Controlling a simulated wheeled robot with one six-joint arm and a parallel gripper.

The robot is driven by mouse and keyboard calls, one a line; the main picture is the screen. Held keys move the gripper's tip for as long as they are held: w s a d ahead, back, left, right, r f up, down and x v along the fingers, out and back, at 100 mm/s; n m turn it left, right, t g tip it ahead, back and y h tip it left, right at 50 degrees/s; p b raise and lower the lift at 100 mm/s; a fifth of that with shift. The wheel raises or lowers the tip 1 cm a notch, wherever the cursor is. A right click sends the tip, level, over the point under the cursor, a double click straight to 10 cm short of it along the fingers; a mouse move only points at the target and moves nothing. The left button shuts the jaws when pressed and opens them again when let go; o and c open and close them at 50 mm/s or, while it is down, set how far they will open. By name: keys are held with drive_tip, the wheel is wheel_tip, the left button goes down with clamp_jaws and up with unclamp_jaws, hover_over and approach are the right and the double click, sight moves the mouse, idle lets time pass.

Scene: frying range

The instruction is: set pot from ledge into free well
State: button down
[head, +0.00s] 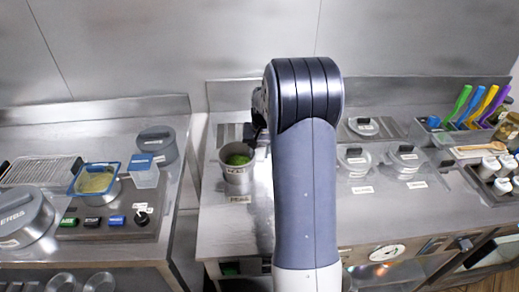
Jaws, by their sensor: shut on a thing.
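A metal pot (236,178) with green contents and a label on its side is upright at the left end of the right-hand counter. My gripper (259,137) is at the right side of the pot's rim, shut on it and largely hidden behind my arm. A label plate lies on the counter just in front of the pot. I cannot tell whether the pot's base touches the counter or sits in an opening. No open well shows clearly; my arm hides the counter's middle.
Lidded wells (354,160) lie right of my arm, with another lid (404,157) beside them. Coloured-handled utensils (474,103) and jars (492,168) fill the right end. A gap separates the left counter, which holds a blue-rimmed container (94,181) and grey pots.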

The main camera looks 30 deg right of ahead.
drive_tip(key=shift+f+b, duration=1.45)
drive_tip(key=shift+f, duration=0.85)
drive_tip(key=shift+f+b, duration=0.3)
drive_tip(key=shift+f, duration=0.15)
drive_tip(key=c, duration=0.9)
unclamp_jaws()
drive_tip(key=shift+f, duration=0.1)
drive_tip(key=r, duration=0.3)
drive_tip(key=s+r, duration=0.1)
drive_tip(key=r, duration=0.3)
drive_tip(key=r+b, duration=0.1)
drive_tip(key=r, duration=0.2)
drive_tip(key=shift+s+r, duration=0.35)
drive_tip(key=shift+r, duration=0.05)
drive_tip(key=shift+f, duration=0.1)
